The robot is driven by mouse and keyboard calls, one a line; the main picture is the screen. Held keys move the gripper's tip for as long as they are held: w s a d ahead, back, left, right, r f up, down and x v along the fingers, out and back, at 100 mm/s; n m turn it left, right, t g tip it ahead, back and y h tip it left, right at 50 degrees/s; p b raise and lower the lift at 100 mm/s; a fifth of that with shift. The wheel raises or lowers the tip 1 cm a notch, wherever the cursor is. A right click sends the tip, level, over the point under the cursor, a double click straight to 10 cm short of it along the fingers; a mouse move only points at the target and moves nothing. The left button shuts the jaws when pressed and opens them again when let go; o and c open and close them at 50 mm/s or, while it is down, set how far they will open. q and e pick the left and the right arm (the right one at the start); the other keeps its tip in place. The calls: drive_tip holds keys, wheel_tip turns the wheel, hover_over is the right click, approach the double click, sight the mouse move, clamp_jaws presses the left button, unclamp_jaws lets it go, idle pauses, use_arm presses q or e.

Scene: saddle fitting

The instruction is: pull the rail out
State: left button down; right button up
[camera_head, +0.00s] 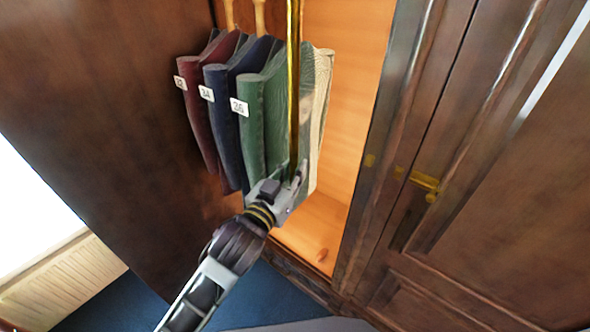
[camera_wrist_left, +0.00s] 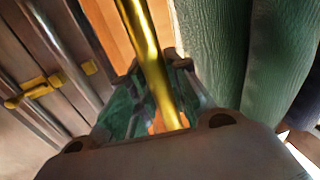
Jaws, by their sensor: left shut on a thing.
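A brass rail (camera_head: 293,75) runs from the top of the head view down to my left gripper (camera_head: 297,176), in front of the hanging garments. The rail also shows in the left wrist view (camera_wrist_left: 145,45), passing between the fingers. My left gripper (camera_wrist_left: 160,70) is shut on the rail near its lower end in the picture. The rail's far end is cut off at the top of the head view. My right gripper is in neither view.
Several folded saddle-like pieces hang behind the rail: a maroon one (camera_head: 200,110), a navy one (camera_head: 225,130) and a green one (camera_head: 252,130), with white number tags. The lit wooden cabinet interior (camera_head: 350,90) is behind. A dark door with a brass latch (camera_head: 425,182) stands at right.

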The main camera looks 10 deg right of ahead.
use_arm(q)
drive_tip(key=c, duration=1.3)
unclamp_jaws()
drive_tip(key=shift+s, duration=0.1)
drive_tip(key=shift+v, duration=3.65)
